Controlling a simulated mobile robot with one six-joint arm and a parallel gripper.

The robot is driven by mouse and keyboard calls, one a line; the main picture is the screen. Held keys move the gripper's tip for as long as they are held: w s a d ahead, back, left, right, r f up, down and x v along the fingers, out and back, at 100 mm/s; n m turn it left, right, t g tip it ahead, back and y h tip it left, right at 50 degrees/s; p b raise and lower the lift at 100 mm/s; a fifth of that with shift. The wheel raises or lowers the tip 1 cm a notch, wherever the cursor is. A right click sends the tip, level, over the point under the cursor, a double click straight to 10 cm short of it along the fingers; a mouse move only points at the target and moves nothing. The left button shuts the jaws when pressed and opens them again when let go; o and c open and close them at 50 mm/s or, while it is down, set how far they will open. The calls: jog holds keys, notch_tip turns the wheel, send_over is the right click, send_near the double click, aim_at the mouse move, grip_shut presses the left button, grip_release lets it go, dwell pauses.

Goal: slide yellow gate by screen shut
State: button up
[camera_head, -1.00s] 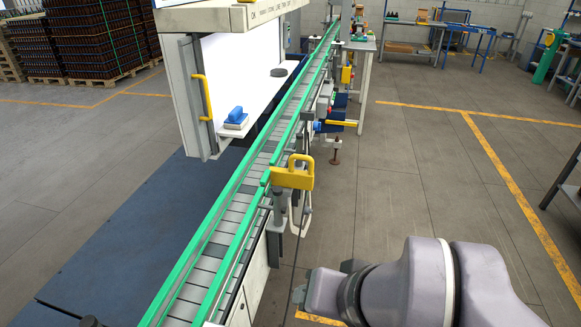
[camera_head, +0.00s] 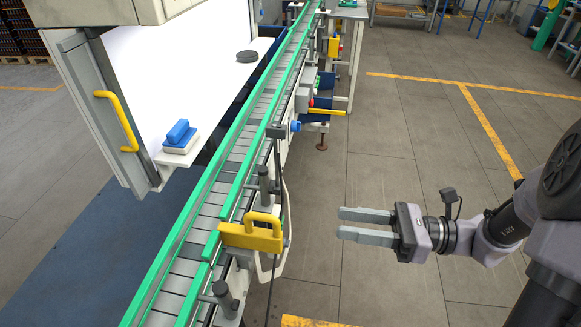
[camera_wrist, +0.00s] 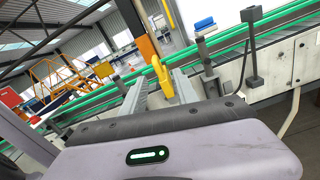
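The yellow gate (camera_head: 252,236), a block with a looped handle on top, sits at the near green guide rail of the conveyor, close to the lit white screen (camera_head: 205,75). I cannot tell how far it is open or shut. My gripper (camera_head: 340,223) is open and empty, to the right of the gate and apart from it, its fingers pointing left toward the conveyor. In the wrist view the gate (camera_wrist: 163,80) shows ahead, between the two fingers (camera_wrist: 158,92).
Dark posts with clamps (camera_head: 264,185) stand beside the gate along the rail. The screen's cabinet has a yellow handle (camera_head: 117,118). A blue-topped block (camera_head: 179,136) and a grey disc (camera_head: 247,56) lie on the white shelf. Another yellow piece (camera_head: 333,46) is farther along.

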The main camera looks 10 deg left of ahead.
aim_at(268, 219)
jog(key=a+b, duration=0.3)
jog(key=a, duration=1.4)
jog(key=shift+s+a+r+b, duration=0.1)
jog(key=shift+a+b, duration=0.25)
grip_shut()
dwell(0.3)
